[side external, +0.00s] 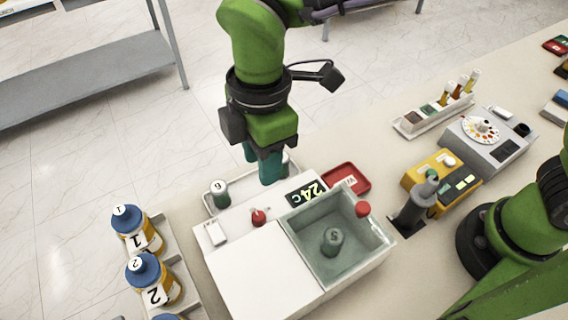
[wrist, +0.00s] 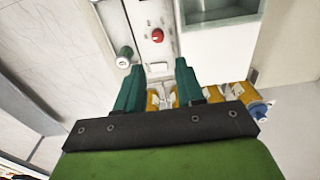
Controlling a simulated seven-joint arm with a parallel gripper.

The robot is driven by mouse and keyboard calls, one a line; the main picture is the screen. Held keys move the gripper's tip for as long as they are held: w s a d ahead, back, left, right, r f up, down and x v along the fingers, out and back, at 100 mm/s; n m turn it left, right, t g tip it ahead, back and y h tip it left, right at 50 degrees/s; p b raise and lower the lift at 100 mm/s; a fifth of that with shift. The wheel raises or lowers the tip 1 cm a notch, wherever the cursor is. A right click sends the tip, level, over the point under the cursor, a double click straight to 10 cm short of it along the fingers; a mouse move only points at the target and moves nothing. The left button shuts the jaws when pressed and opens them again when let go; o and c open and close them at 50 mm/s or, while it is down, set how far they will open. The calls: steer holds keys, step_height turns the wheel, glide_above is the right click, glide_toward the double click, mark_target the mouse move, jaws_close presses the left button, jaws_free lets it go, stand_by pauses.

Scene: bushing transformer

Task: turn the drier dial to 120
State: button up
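A small red dial (side external: 259,217) sits on the top panel of a white machine (side external: 250,272), beside a dark display (side external: 305,195) that reads 24 C. The red dial (wrist: 157,35) also shows in the wrist view, ahead of my fingertips and near the middle. I cannot read any marks around it. My gripper (side external: 261,170) hangs above the far side of the machine, behind the dial in the side view. In the wrist view my gripper (wrist: 158,70) has its two green fingers apart with nothing held between them. It does not touch the dial.
A green-grey vial (side external: 219,193) stands near the panel's left end, by a white switch (side external: 215,232). The open basin (side external: 355,260) holds another vial (side external: 333,240). Blue-capped bottles (side external: 140,230) stand at left. A red tray (side external: 346,179) and a yellow device (side external: 430,170) are to the right.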

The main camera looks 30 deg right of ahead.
mark_target(258, 215)
steer(key=f+n, duration=0.1)
steer(key=f, duration=0.4)
steer(key=a+f+n, duration=0.1)
steer(key=f+n, duration=0.1)
steer(key=f, duration=0.3)
steer(key=f+n, duration=0.1)
steer(key=f, duration=0.4)
steer(key=shift+w+a+f, duration=0.1)
steer(key=shift+w+a, duration=0.1)
steer(key=shift+w, duration=0.15)
jaws_close()
